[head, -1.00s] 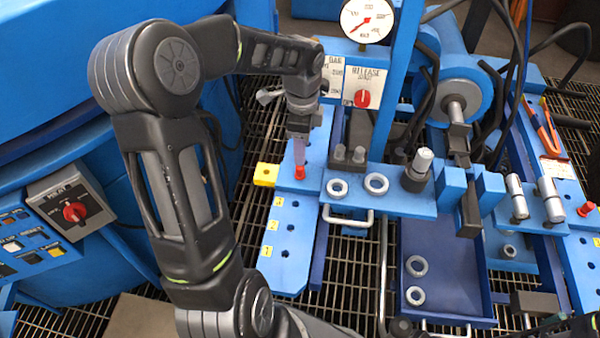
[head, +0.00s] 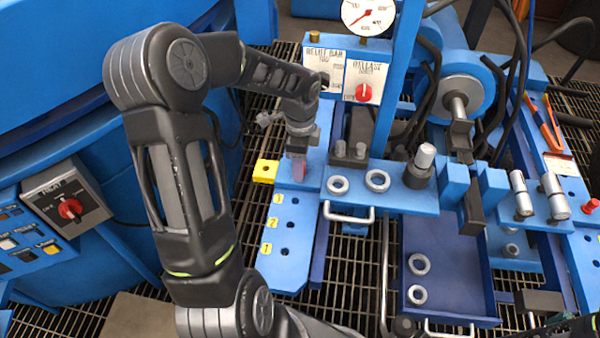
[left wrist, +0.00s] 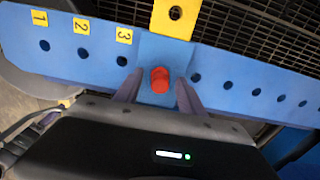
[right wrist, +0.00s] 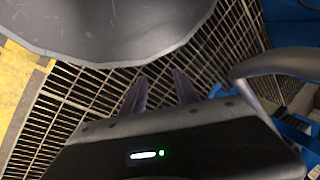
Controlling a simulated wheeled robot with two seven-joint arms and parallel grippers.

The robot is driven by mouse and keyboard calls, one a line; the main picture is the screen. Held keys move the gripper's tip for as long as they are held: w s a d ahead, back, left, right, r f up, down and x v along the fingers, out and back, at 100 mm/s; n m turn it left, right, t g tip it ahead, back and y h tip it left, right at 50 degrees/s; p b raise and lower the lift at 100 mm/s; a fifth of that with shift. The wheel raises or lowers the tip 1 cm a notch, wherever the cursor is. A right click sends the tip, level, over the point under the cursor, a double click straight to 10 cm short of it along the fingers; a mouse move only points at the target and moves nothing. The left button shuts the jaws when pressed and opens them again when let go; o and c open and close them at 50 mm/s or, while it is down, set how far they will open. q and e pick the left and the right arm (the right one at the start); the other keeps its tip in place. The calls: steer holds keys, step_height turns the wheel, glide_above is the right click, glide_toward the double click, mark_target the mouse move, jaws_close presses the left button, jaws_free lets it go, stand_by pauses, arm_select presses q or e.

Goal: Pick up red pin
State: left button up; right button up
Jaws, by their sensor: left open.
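The red pin (left wrist: 160,80) stands in the blue perforated plate (left wrist: 75,50), on a lighter blue block beside the yellow piece. In the left wrist view its red head lies between the two fingers of my left gripper (left wrist: 158,92), with a gap visible on each side. In the head view my left gripper (head: 298,168) points down at the pin's place, and its fingers largely hide the pin. The left gripper is open. My right gripper (right wrist: 158,88) is open and empty above the floor grating.
A yellow block (head: 265,171) sits just left of the pin. The plate has holes labelled 1, 2 and 3. A blue shelf with metal rings (head: 377,181) and a dark knob post (head: 420,168) stand to the right. A valve panel with a red knob (head: 363,92) is behind.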

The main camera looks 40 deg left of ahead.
arm_select(q)
steer(key=shift+f, duration=0.1)
steer(key=shift+c, duration=0.5)
jaws_close()
stand_by(0.3)
